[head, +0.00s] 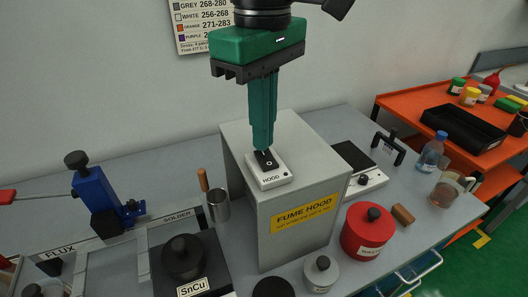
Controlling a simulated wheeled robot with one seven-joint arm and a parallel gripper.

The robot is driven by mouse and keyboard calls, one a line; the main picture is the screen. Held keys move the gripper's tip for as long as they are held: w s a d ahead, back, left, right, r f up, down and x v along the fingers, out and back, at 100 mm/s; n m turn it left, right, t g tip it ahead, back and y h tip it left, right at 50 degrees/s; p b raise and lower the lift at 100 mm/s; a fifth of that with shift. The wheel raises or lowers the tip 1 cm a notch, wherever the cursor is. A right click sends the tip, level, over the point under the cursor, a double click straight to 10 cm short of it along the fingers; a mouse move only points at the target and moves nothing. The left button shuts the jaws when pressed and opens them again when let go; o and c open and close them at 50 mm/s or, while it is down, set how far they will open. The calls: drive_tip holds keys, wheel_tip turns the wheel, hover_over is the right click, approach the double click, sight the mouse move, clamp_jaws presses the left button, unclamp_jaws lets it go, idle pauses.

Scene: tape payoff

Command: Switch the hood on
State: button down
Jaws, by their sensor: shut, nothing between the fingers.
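The fume hood (300,240) is a grey box with a yellow "FUME HOOD" label, standing on the bench. On its top sits a white switch box marked "HOOD" (272,180) with a black rocker (265,160). My gripper (265,148) is green, points straight down, and is shut with nothing in it. Its fingertips are right at the far part of the rocker and hide some of it. I cannot tell whether they touch it. An "O" mark shows on the near part of the rocker.
Left of the hood stand a metal cup with a wooden-handled tool (217,205), a black SnCu pot (183,257) and a blue clamp (97,200). A red canister (367,231) and a hot plate (358,168) stand to the right. An orange cart (400,103) is beyond.

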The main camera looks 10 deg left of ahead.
drive_tip(key=shift+f, duration=0.7)
idle(0.6)
wheel_tip(320, 180, up, 7)
idle(1.0)
drive_tip(key=shift+r, duration=0.1)
